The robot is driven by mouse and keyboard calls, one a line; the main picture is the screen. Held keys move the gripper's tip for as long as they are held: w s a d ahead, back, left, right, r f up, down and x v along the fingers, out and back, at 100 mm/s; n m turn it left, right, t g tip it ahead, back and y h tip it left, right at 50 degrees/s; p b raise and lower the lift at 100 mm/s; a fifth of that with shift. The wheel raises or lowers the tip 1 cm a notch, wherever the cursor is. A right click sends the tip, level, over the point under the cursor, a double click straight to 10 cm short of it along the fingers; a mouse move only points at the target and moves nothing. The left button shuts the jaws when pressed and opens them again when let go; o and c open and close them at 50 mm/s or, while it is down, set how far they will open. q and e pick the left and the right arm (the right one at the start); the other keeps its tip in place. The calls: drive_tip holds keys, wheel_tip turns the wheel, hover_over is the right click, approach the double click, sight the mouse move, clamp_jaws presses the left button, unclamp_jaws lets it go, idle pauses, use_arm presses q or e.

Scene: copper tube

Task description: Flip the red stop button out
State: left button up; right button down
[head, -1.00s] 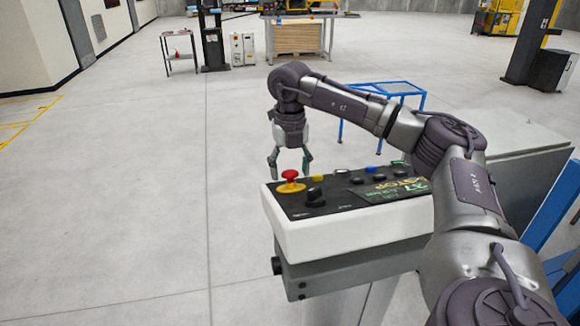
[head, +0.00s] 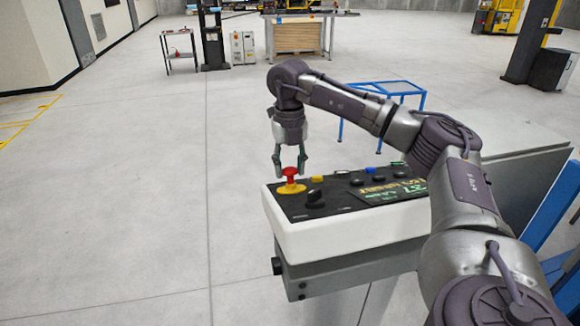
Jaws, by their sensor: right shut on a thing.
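The exact contact of the fingertips is too small to see. My left gripper is not in view.
A black knob (head: 314,198) sits just in front of the button. Several more buttons and a dark label (head: 390,191) lie to the right on the panel. A blue frame (head: 385,97) stands on the floor behind my right arm. The floor to the left is clear.

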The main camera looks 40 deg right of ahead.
drive_tip(key=shift+w+r, duration=0.15)
drive_tip(key=shift+r, duration=0.1)
drive_tip(key=c, duration=0.8)
unclamp_jaws()
drive_tip(key=shift+d, duration=0.1)
drive_tip(key=shift+o, duration=0.7)
drive_tip(key=shift+f, duration=0.1)
wheel_tip(320, 180, up, 12)
